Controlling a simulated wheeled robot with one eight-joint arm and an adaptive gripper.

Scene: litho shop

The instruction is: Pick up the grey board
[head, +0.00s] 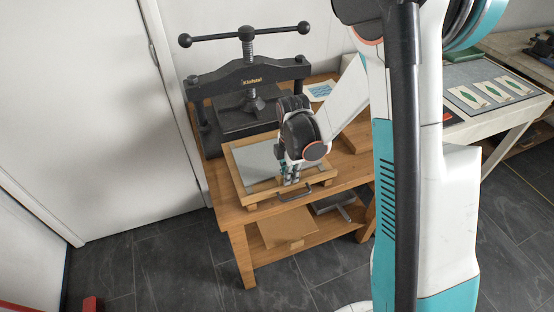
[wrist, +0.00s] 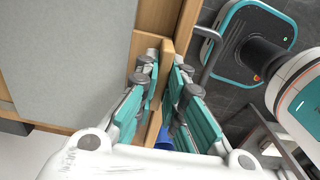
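The grey board (head: 259,164) lies flat in a shallow wooden tray (head: 247,199) on the wooden table. In the wrist view the board (wrist: 62,62) fills the upper left. My gripper (head: 290,181) points down at the tray's front right part, and its body hides that corner of the board. In the wrist view the gripper (wrist: 165,68) has its fingers on either side of a narrow wooden edge (wrist: 166,58), with a small gap showing. The board is left of both fingers, not between them. A small blue thing shows low between the fingers; I cannot tell what it is.
A black screw press (head: 240,82) stands behind the tray on the wooden table (head: 232,218). The tray has a dark handle (head: 294,196) at its front. A brown board or box (head: 287,227) lies on the lower shelf. A white table (head: 486,112) with green-printed sheets stands at right.

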